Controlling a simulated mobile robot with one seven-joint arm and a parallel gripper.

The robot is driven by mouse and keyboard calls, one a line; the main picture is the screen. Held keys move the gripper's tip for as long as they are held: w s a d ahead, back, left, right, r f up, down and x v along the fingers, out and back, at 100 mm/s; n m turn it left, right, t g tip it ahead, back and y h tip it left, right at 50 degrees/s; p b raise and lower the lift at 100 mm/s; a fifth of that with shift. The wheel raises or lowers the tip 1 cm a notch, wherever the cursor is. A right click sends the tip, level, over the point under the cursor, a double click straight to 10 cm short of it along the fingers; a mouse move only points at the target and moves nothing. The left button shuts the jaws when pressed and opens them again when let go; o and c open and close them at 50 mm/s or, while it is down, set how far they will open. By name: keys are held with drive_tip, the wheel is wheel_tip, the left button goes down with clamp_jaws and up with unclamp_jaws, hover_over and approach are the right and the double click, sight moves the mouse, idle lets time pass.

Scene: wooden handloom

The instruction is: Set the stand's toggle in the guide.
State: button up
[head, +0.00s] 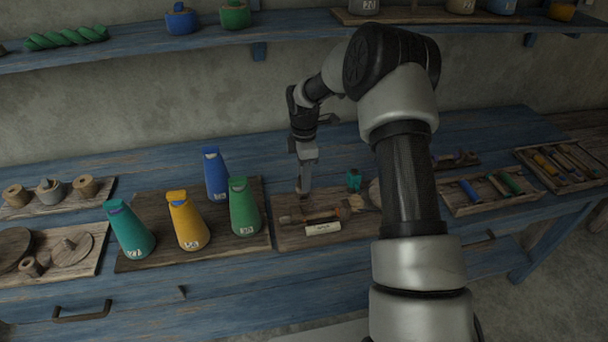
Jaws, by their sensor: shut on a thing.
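My gripper (303,188) points down over the left part of a wooden board (287,243) on the blue bench. It is shut on a small brownish piece at its fingertips. The piece is mostly hidden and too small to tell whether it is the toggle. Just below and to the right, a brown rod-like wooden piece (318,215) lies across the board. A pale label (322,228) is in front of it. A small teal object (353,180) stands at the board's back right. I cannot make out the guide clearly.
Trays with coloured rods (490,190) are at the right. Wooden spools (50,190) are far left. My arm hides part of the bench.

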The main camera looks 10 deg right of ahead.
drive_tip(key=o, duration=1.1)
drive_tip(key=shift+r, duration=0.1)
wheel_tip(320, 180, up, 17)
drive_tip(key=p, duration=0.1)
drive_tip(key=shift+r, duration=0.15)
